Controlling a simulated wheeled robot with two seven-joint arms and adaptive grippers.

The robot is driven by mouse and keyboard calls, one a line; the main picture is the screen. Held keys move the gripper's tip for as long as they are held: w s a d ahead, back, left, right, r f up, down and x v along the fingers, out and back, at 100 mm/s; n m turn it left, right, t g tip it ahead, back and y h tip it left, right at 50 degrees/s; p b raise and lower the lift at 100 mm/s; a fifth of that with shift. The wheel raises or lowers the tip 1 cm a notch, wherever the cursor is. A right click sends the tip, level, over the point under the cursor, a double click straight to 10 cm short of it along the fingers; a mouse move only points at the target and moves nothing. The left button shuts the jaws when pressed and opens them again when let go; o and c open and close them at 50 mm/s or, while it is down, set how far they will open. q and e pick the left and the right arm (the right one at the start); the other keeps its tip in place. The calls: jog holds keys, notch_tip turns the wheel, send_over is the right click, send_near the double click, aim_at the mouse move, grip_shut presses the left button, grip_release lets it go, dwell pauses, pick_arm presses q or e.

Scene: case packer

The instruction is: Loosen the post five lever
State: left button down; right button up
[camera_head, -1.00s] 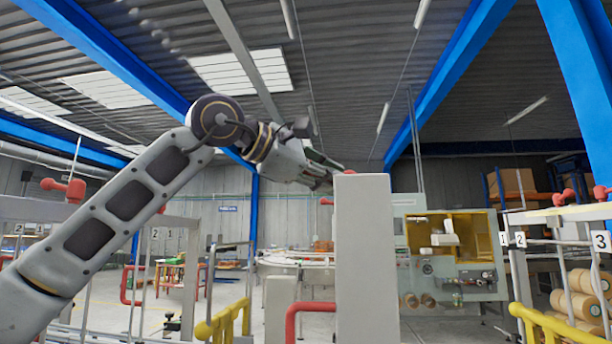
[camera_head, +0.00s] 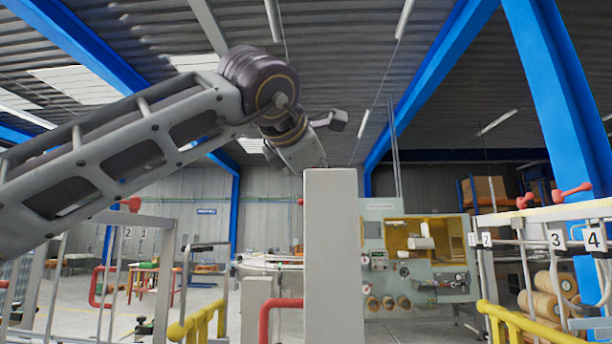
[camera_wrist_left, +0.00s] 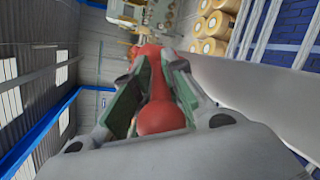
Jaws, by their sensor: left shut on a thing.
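In the left wrist view a red lever (camera_wrist_left: 160,118) with a rounded knob end lies between the green-padded fingers of my left gripper (camera_wrist_left: 155,78), which is shut on it. In the head view my left arm comes in from the left and bends down at the wrist (camera_head: 300,148). The gripper's fingertips and the lever are hidden there behind the top of the plain grey post (camera_head: 333,250) in the middle. No number shows on this post's near face. My right gripper is in neither view.
Numbered posts with red levers (camera_head: 573,193) stand at right, with a 4 label (camera_head: 594,239) nearest. Yellow rails (camera_head: 525,322) and (camera_head: 200,322) flank the grey post. A red bent pipe (camera_head: 272,312) stands at its left. A yellow-windowed machine (camera_head: 420,255) stands behind.

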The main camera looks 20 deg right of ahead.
pick_arm(q)
jog(key=shift+f, duration=0.1)
dwell(0.4)
jog(key=c, duration=1.4)
grip_release()
jog(key=shift+s+a, duration=0.1)
jog(key=shift+v, duration=5.9)
